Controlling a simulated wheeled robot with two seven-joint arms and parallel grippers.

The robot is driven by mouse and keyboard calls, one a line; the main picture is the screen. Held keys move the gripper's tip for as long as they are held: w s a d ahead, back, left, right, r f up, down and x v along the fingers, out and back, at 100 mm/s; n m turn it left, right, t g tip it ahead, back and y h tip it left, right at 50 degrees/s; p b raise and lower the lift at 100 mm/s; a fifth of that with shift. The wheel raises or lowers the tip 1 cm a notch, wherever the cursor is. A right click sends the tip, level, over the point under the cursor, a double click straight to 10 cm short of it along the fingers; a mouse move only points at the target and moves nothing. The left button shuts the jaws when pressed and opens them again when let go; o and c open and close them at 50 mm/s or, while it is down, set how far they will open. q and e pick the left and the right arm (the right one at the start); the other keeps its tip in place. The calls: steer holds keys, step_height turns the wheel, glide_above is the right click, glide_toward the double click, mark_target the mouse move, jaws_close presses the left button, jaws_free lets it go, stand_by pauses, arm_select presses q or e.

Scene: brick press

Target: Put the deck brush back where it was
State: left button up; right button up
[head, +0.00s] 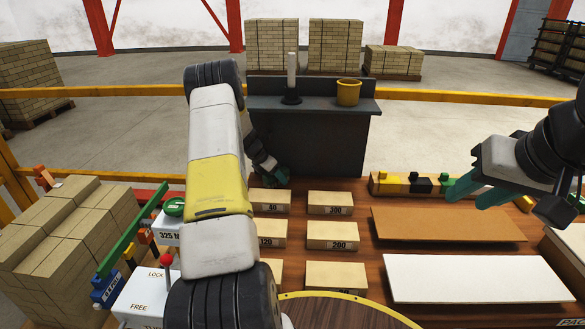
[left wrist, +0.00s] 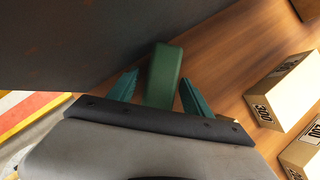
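No deck brush can be made out for certain. My left gripper (left wrist: 158,90) is low beside the dark upright panel, just above the wooden table; in the head view my arm partly covers it. A dark green block (left wrist: 163,72) lies between its two teal fingers, with narrow gaps showing beside it, so the fingers look open around it. I cannot tell whether this block is part of the brush. My right gripper (head: 465,172) is open and empty, above the table's right side near the brown board (head: 445,224).
The dark stand (head: 325,140) behind the table carries a pale upright post on a black base (head: 291,85) and a yellow bucket (head: 348,92). Numbered bricks (head: 330,236) fill the table's middle. A white board (head: 470,280) lies front right; stacked bricks (head: 70,235) stand left.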

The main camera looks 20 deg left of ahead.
arm_select(q)
steer(key=shift+r, duration=0.1)
steer(key=v, duration=0.7)
steer(key=shift+s+a+r, duration=0.15)
steer(key=shift+s+r, duration=0.05)
